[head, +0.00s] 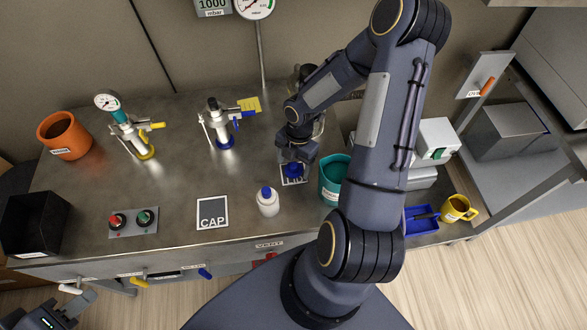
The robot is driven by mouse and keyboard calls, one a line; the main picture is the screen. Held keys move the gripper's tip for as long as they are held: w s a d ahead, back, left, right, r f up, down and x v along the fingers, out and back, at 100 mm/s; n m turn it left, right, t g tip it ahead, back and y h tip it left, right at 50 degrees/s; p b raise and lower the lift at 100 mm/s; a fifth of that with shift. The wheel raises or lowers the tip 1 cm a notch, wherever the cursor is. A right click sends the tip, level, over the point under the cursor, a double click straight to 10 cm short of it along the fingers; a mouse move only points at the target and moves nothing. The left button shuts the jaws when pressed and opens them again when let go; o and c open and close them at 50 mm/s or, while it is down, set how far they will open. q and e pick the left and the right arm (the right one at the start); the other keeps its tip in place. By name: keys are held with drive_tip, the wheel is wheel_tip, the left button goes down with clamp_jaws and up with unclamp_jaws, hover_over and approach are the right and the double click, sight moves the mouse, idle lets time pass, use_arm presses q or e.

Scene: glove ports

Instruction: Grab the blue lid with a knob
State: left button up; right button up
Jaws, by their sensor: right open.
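The blue lid (293,170) sits on the square marked LID (299,181) at the middle of the bench. Its knob is mostly hidden by my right gripper. My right gripper (295,158) points down over the lid with its fingers open, close around or just above the knob; I cannot tell if it touches. My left gripper (72,309) is at the bottom left corner, low in front of the bench and far from the lid.
A teal cup (334,179) stands close right of the lid. A white bottle with a blue cap (267,202) stands to its front left, beside the CAP square (212,213). A valve with a blue base (219,128) is behind left. My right arm covers the bench's right part.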

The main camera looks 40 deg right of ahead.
drive_tip(key=shift+a+f, duration=0.1)
drive_tip(key=shift+f, duration=0.55)
drive_tip(key=c, duration=1)
drive_tip(key=shift+r, duration=0.2)
drive_tip(key=shift+c, duration=0.2)
